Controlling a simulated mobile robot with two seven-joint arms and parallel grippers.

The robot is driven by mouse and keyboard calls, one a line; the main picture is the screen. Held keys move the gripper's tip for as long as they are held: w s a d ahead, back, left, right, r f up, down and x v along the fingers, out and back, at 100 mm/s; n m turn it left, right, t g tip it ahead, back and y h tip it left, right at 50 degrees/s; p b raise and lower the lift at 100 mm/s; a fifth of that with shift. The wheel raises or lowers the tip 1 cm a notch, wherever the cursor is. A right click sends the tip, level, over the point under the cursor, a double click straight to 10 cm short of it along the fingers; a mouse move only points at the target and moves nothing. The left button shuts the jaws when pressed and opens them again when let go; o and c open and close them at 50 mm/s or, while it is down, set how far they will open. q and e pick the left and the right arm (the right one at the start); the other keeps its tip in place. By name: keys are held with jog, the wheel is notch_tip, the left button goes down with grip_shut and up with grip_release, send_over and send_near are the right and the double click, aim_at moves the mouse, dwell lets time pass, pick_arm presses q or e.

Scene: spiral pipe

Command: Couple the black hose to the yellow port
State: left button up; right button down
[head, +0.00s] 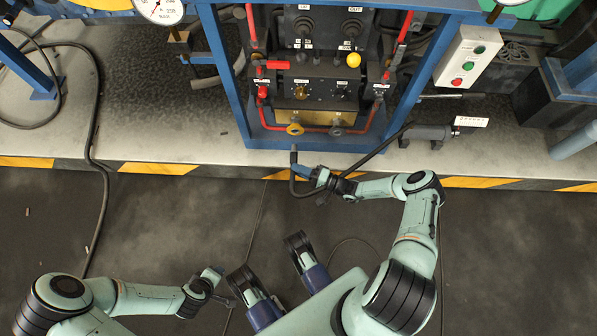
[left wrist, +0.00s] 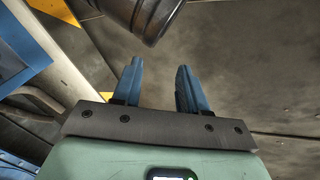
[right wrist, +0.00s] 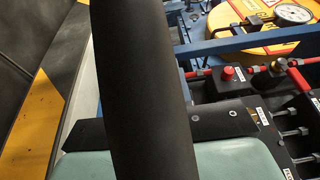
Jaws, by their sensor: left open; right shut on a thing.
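The yellow port (head: 295,129) is a yellow ring fitting low on the front of the blue-framed panel. My right gripper (head: 305,171) is shut on the black hose (head: 294,157), just in front of the panel's base. The hose's free end points up toward the yellow port and looks apart from it. In the right wrist view the hose (right wrist: 140,90) runs through the middle and hides the fingers. My left gripper (head: 217,273) is low over the floor at left, empty; its open fingers show in the left wrist view (left wrist: 158,88).
A grey port (head: 336,131) sits right of the yellow one. Red pipes and valves frame the panel. A switch box (head: 468,57) stands at right. A striped yellow-black edge (head: 158,168) borders the platform. Another dark hose (head: 97,110) hangs at left. The floor has open room.

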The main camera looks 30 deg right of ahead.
pick_arm(q)
jog(key=shift+g, duration=0.6)
jog(key=shift+s+a+f+b, duration=0.2)
jog(key=shift+s+f+b, duration=0.2)
jog(key=shift+f, duration=0.25)
jog(key=shift+s+a+f+b, duration=0.15)
jog(key=shift+s+f+b, duration=0.2)
jog(key=shift+f, duration=0.35)
jog(key=shift+s+a+f+b, duration=0.2)
jog(key=shift+s+f+b, duration=0.15)
jog(key=shift+f, duration=0.3)
pick_arm(e)
jog(key=shift+w+d, duration=0.65)
jog(key=shift+w, duration=0.3)
jog(key=shift+w+d, duration=0.6)
jog(key=shift+w, duration=0.3)
